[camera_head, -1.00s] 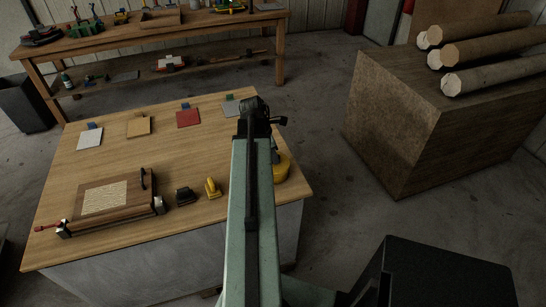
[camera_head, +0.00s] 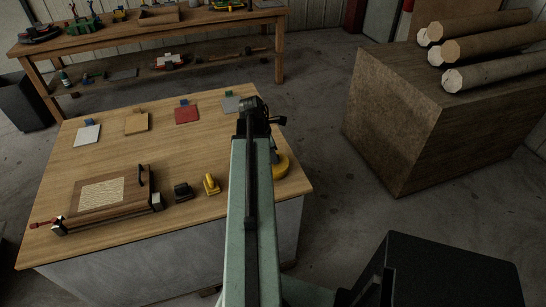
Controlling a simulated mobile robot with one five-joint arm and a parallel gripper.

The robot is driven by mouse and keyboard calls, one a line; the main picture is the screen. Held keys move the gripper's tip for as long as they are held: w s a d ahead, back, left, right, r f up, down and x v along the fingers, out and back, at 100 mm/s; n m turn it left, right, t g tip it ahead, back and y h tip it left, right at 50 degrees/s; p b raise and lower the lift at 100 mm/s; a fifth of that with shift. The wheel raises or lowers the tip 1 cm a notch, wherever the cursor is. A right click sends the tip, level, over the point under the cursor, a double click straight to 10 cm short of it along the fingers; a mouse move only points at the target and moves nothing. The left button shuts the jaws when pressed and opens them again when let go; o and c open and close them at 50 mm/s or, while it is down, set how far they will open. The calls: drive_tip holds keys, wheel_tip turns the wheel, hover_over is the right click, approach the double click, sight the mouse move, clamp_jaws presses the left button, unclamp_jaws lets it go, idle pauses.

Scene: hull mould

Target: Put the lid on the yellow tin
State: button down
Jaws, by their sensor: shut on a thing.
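The yellow tin (camera_head: 282,166) stands near the right edge of the wooden workbench, and my arm hides its left part. My arm reaches out over the bench just left of it. Only a small dark part of my gripper (camera_head: 274,157) shows past the arm, right against the tin's outline in this view. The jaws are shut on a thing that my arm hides. I cannot make out the lid or whether anything touches the tin.
On the workbench (camera_head: 160,218) are a framed board with clamps (camera_head: 105,196), a dark block (camera_head: 183,191), a yellow tool (camera_head: 211,184) and several coloured squares along the back. A large box with logs (camera_head: 400,125) stands to the right, across clear floor.

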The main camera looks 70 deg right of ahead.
drive_tip(key=c, duration=1.3)
unclamp_jaws()
drive_tip(key=shift+c, duration=0.2)
drive_tip(key=p+v, duration=0.7)
drive_tip(key=shift+r, duration=0.4)
drive_tip(key=shift+w+a, duration=0.15)
drive_tip(key=shift+w, duration=0.1)
